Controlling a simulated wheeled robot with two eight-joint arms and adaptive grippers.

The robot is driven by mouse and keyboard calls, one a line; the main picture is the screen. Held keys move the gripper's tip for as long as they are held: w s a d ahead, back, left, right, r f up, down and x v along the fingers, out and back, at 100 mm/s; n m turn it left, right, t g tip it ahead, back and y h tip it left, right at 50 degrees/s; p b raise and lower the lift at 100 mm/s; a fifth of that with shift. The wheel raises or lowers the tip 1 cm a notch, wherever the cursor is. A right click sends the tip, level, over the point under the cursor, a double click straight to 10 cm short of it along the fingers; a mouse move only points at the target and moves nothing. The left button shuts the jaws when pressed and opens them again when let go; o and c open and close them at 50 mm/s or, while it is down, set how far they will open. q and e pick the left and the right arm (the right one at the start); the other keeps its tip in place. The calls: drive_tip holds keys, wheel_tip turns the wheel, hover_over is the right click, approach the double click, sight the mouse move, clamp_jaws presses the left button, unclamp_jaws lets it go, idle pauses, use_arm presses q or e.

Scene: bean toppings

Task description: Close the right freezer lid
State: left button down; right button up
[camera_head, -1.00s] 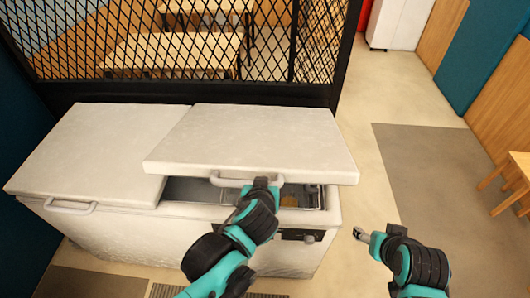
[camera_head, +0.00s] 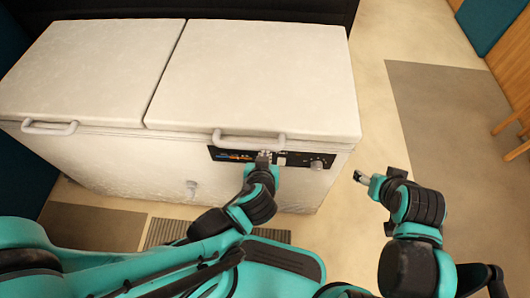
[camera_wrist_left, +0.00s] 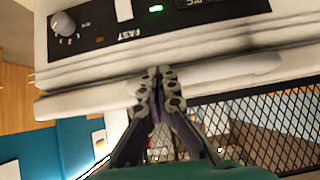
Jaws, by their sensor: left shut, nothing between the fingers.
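The right freezer lid (camera_head: 260,80) lies flat and level with the left lid, and no opening shows beneath it in the head view. Its handle (camera_head: 232,143) is at the front edge. My left gripper (camera_head: 262,160) is at the freezer front, just below the right part of that handle. In the left wrist view the left gripper (camera_wrist_left: 157,78) has its fingers together with nothing between them, in front of the pale handle bar (camera_wrist_left: 215,75); whether they touch cannot be told. My right gripper (camera_head: 362,178) is right of the freezer over the floor; its finger state is unclear.
The left freezer lid (camera_head: 90,70) is flat, with its own handle (camera_head: 50,128). A black control panel (camera_head: 235,155) with knobs is on the freezer front behind my left gripper. A grey mat (camera_head: 450,120) lies on the open floor at right.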

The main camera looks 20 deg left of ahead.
use_arm(q)
drive_tip(key=shift+w+f, duration=0.2)
drive_tip(key=shift+w, duration=0.1)
drive_tip(key=shift+r, duration=0.1)
drive_tip(key=v, duration=0.7)
drive_tip(key=shift+s, duration=0.3)
idle(0.4)
